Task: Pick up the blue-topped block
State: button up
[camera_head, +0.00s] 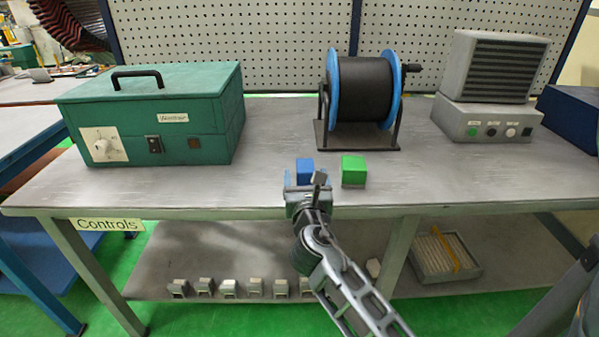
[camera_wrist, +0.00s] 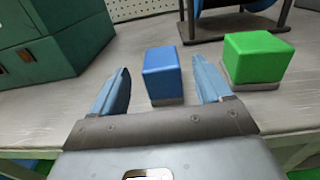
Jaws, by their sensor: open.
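The blue-topped block (camera_head: 305,167) stands on the grey workbench near its front edge. In the wrist view the blue-topped block (camera_wrist: 162,75) shows a blue upper part on a thin grey base. My gripper (camera_head: 305,180) is at the bench's front edge, just in front of the block. In the wrist view my gripper (camera_wrist: 162,92) is open. Its two blue-grey fingers point toward the block, one on each side in the picture, and neither visibly touches it. My gripper hides the block's lower part in the head view.
A green-topped block (camera_head: 353,171) stands close to the right; it also shows in the wrist view (camera_wrist: 256,57). Behind are a black-and-blue spool (camera_head: 362,90) on a stand, a green box (camera_head: 150,115) at left and a grey unit (camera_head: 490,90) at right. Small blocks lie on the lower shelf (camera_head: 210,255).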

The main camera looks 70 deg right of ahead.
aim_at(304, 159)
jog(key=x, duration=0.7)
jog(key=shift+d+f+p, duration=0.1)
jog(key=shift+p, duration=0.3)
jog(key=c, duration=1.2)
jog(key=shift+c, duration=0.3)
